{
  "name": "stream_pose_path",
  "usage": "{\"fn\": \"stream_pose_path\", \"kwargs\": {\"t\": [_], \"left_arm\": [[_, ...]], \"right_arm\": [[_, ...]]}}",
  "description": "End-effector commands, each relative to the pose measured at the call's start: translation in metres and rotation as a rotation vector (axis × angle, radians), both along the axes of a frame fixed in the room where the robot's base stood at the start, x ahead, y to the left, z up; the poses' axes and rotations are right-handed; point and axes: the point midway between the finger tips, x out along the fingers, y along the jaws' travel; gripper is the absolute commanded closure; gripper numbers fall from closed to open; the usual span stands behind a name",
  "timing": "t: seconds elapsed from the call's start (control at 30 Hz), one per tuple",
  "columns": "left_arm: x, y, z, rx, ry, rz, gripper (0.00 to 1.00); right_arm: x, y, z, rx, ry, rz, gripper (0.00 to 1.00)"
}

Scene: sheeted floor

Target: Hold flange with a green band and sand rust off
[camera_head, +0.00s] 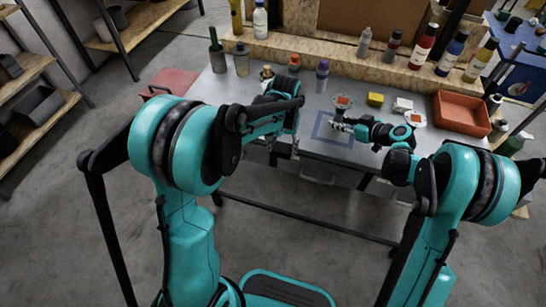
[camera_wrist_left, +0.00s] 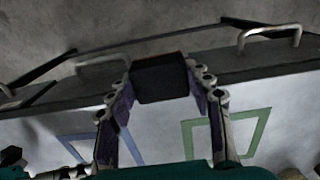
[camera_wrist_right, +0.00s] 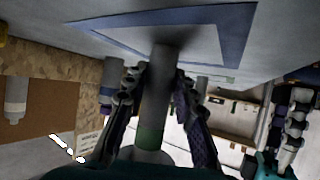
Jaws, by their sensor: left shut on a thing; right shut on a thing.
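In the head view the flange (camera_head: 343,101) is upright over the blue square outline, with an orange-brown rust patch on its top disc. My right gripper (camera_head: 338,126) is shut on its stem. The right wrist view shows the grey stem (camera_wrist_right: 156,90) between the fingers, with a green band near the disc end. Whether its foot touches the table is unclear. My left gripper (camera_head: 295,147) is shut on a dark block (camera_wrist_left: 160,78), held over the table's front edge, left of the flange. A second flange-like piece (camera_head: 415,118) with an orange patch stands to the right.
The grey table (camera_head: 215,90) carries a blue square outline (camera_head: 318,128); a green outline (camera_wrist_left: 252,143) shows in the left wrist view. A red bin (camera_head: 461,113), a yellow block (camera_head: 375,99) and several bottles stand at the back and right. A red box (camera_head: 172,82) is left.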

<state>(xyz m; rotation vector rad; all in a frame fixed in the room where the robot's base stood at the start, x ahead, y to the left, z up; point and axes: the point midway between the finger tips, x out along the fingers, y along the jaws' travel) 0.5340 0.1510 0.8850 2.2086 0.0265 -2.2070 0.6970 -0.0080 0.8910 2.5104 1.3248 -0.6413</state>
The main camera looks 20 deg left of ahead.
Motion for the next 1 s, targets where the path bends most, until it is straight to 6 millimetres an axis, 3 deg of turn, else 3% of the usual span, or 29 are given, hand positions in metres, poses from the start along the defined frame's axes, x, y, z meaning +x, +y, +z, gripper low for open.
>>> {"fn": "stream_pose_path", "kwargs": {"t": [0.1, 0.3, 0.5, 0.73, 1.0], "left_arm": [[0.046, -0.021, 0.04, 0.0, 0.0, 0.005, 0.72], [0.111, -0.059, 0.105, 0.0, -0.001, 0.008, 0.72], [0.153, -0.101, 0.163, 0.0, -0.002, -0.001, 0.72], [0.169, -0.14, 0.202, 0.0, -0.002, -0.02, 0.72], [0.168, -0.15, 0.212, 0.0, -0.002, -0.025, 0.72]], "right_arm": [[0.0, 0.0, 0.0, 0.0, 0.0, 0.0, 1.0], [0.0, 0.0, 0.0, 0.0, 0.0, -0.001, 1.0], [0.0, 0.0, 0.0, 0.0, 0.0, -0.001, 1.0], [0.0, 0.0, 0.0, 0.0, 0.0, -0.001, 1.0], [0.0, 0.0, 0.0, 0.0, 0.0, -0.001, 1.0]]}}
